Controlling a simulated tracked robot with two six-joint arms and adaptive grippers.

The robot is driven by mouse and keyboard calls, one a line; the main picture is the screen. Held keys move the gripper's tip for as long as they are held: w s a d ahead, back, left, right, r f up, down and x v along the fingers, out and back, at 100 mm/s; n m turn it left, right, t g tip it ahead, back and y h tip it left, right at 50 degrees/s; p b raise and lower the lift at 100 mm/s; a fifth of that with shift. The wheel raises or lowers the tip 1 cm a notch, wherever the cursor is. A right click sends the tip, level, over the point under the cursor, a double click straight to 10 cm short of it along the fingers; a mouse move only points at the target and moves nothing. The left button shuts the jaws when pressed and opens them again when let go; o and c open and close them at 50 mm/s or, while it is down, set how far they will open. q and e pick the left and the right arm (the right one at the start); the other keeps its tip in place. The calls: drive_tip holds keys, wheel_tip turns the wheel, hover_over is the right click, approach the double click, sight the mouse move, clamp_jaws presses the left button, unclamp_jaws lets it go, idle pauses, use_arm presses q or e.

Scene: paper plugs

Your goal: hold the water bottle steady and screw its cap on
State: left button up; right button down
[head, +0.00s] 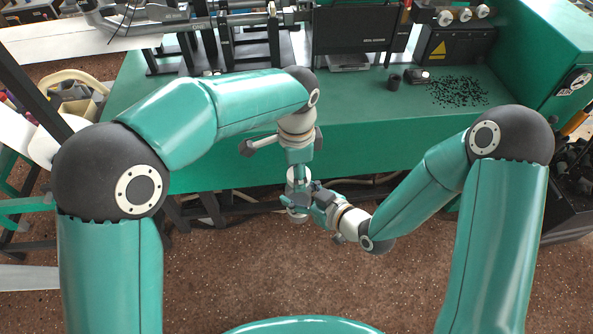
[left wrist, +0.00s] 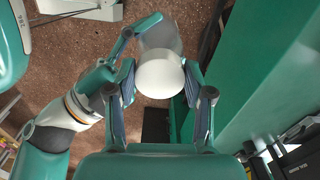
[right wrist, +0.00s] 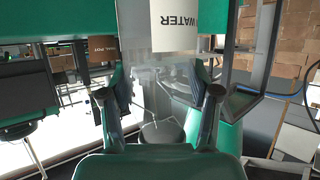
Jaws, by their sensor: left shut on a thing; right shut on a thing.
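My left gripper (head: 299,174) points down from above, and its fingers (left wrist: 160,95) are on both sides of a round white cap (left wrist: 160,75). The pale water bottle (left wrist: 159,38) is beyond the cap in the left wrist view. My right gripper (head: 316,203) comes in from the right, below the left one, and is shut on the clear bottle body (right wrist: 155,100). The bottle's white label, lettered WATER (right wrist: 175,27), appears upside down in the right wrist view. In the head view the grippers cover most of the bottle (head: 297,217). Whether the cap is seated on the neck is hidden.
A green workbench (head: 420,120) stands just behind the grippers, with a small black cup (head: 394,82) and scattered black bits (head: 458,92) on it. A tan bin (head: 75,95) is at the left. The brown floor (head: 260,270) below the grippers is clear.

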use_arm(q)
drive_tip(key=m, duration=0.6)
drive_tip(key=shift+w+m, duration=0.2)
drive_tip(key=shift+m, duration=0.2)
drive_tip(key=m, duration=0.6)
drive_tip(key=shift+w+d+m, duration=0.1)
drive_tip(key=shift+w+m, duration=0.05)
drive_tip(key=shift+m, duration=0.15)
drive_tip(key=m, duration=0.6)
drive_tip(key=shift+d+m, duration=0.15)
drive_tip(key=shift+m, duration=0.15)
drive_tip(key=m, duration=0.5)
drive_tip(key=shift+d+m, duration=0.1)
drive_tip(key=shift+m, duration=0.2)
drive_tip(key=o, duration=0.7)
drive_tip(key=shift+f, duration=0.1)
